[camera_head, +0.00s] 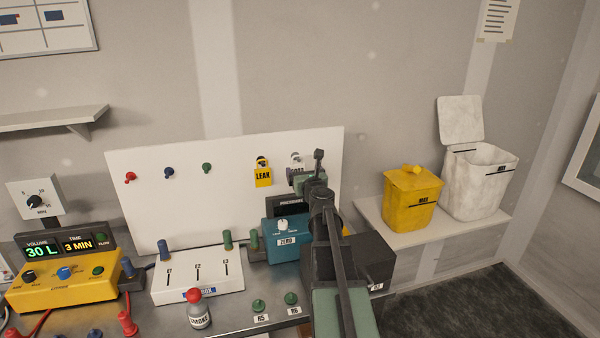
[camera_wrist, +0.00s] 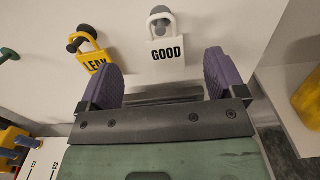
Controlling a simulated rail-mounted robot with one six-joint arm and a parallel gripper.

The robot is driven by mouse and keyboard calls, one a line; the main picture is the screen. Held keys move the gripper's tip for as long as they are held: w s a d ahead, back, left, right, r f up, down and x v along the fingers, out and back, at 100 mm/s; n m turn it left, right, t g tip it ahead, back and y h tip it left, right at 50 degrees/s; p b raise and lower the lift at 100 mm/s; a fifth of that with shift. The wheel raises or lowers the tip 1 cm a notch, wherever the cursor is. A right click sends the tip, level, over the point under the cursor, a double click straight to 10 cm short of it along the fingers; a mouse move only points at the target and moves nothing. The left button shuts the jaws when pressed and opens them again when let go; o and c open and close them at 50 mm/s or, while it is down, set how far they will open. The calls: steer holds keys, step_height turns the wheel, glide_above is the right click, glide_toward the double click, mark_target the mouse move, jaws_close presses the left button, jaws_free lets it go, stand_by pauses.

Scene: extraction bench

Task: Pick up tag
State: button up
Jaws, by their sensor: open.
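A yellow tag marked LEAK (camera_head: 263,179) hangs on a dark peg on the white board; it also shows at upper left in the wrist view (camera_wrist: 94,60). A white tag marked GOOD (camera_wrist: 166,50) hangs on a peg to its right, and in the head view it (camera_head: 297,160) is partly hidden by my gripper. My gripper (camera_wrist: 165,77) is open, with two purple finger pads spread apart and nothing between them. In the wrist view the GOOD tag appears beyond the gap between the fingers, and I see no contact. The LEAK tag is beyond and left of the left finger.
The white board (camera_head: 190,205) also bears red, blue and green pegs. A yellow bin (camera_head: 411,200) and a white bin (camera_head: 480,185) stand right.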

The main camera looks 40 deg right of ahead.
mark_target(297, 155)
steer(key=x, duration=0.9)
steer(key=shift+w+d, duration=0.15)
steer(key=c, duration=1)
steer(key=shift+r+p, duration=0.45)
steer(key=shift+p, duration=0.05)
steer(key=v, duration=1.8)
steer(key=shift+r+p, duration=0.3)
